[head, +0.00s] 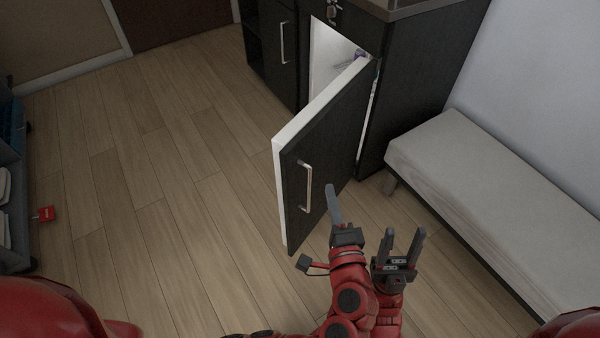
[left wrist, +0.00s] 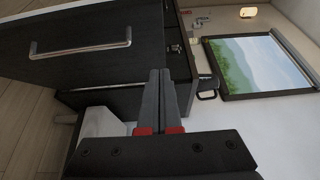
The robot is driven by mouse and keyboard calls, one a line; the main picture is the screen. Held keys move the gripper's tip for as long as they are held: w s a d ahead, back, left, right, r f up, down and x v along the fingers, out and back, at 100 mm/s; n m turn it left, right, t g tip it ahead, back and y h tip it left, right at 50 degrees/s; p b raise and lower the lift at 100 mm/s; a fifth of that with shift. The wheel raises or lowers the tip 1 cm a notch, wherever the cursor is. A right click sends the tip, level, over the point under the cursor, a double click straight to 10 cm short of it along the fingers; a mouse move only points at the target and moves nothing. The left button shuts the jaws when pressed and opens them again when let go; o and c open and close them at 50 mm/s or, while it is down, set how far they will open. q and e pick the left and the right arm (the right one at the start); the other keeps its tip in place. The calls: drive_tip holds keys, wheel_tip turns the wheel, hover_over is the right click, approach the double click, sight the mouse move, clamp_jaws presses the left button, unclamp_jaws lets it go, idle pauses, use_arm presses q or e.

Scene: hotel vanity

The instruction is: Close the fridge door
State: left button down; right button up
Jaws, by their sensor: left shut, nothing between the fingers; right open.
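The fridge door (head: 325,155) stands wide open, hinged at its right side on the dark cabinet. It has a dark front, a white inner edge and a silver bar handle (head: 305,187). The white fridge interior (head: 328,58) shows behind it. My left gripper (head: 332,190) is shut and empty, in front of the door's dark face and to the right of the handle; I cannot tell whether it touches. In the left wrist view, the shut fingers (left wrist: 158,98) point past the door front (left wrist: 90,38). My right gripper (head: 404,240) is open and empty, just right of the left one.
A grey padded bench (head: 490,180) stands along the wall at the right. The dark cabinet (head: 425,75) holds the fridge. A cart (head: 12,190) with a red tag (head: 46,214) is at the far left. The wooden floor (head: 170,160) left of the door is clear.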

use_arm(q)
approach(301, 143)
drive_tip(key=w+d, duration=0.2)
drive_tip(key=w, duration=0.2)
drive_tip(key=shift+w+a+b, duration=0.2)
drive_tip(key=shift+w+a, duration=0.05)
drive_tip(key=shift+a, duration=0.3)
drive_tip(key=shift+w+a+b, duration=0.15)
drive_tip(key=shift+w+a, duration=0.15)
drive_tip(key=shift+a, duration=0.2)
drive_tip(key=shift+w+a, duration=0.35)
drive_tip(key=shift+a, duration=0.15)
drive_tip(key=shift+a+r, duration=0.1)
